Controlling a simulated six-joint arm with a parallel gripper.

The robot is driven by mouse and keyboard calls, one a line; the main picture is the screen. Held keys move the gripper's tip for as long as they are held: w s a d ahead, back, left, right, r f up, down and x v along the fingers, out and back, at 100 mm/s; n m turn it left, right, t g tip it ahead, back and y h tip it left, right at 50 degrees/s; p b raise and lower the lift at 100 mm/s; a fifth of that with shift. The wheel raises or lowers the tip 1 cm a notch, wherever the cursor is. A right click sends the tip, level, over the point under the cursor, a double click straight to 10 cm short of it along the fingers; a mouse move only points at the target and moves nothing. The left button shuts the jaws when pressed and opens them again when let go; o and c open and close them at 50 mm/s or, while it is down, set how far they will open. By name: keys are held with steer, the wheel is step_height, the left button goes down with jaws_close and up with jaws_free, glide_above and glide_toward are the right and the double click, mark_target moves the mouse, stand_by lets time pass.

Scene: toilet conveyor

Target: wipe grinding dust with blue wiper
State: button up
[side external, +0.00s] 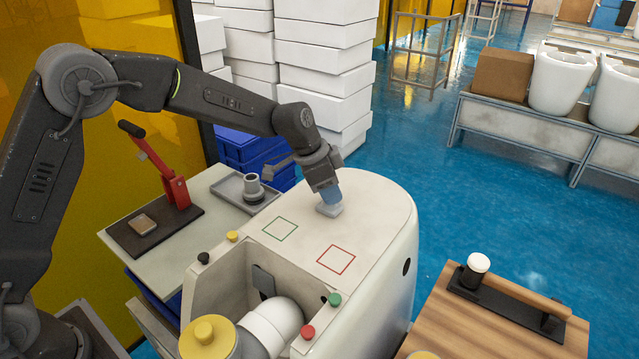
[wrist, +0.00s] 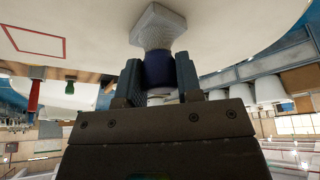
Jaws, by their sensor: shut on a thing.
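My gripper (side external: 327,187) is shut on the blue wiper (side external: 330,198), holding it by its blue handle. The wiper's pale grey pad is at or just above the white rounded machine top (side external: 372,205), beyond the red square outline; I cannot tell if it touches. In the wrist view, the handle of the wiper (wrist: 158,68) sits between the two fingers of my gripper (wrist: 158,82). The textured pad shows above it against the white surface. I cannot make out grinding dust on the machine top.
Green (side external: 280,229) and red (side external: 336,260) square outlines mark the machine top. A side table (side external: 200,240) carries a red lever tool (side external: 176,190) and a grey tray (side external: 232,190). An open recess with buttons lies in front. A wooden table (side external: 450,315) stands right.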

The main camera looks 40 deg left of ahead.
steer(key=shift+a, duration=3.9)
steer(key=shift+a+r, duration=0.15)
steer(key=shift+r, duration=0.5)
steer(key=shift+a+r, duration=0.15)
steer(key=shift+r, duration=3.3)
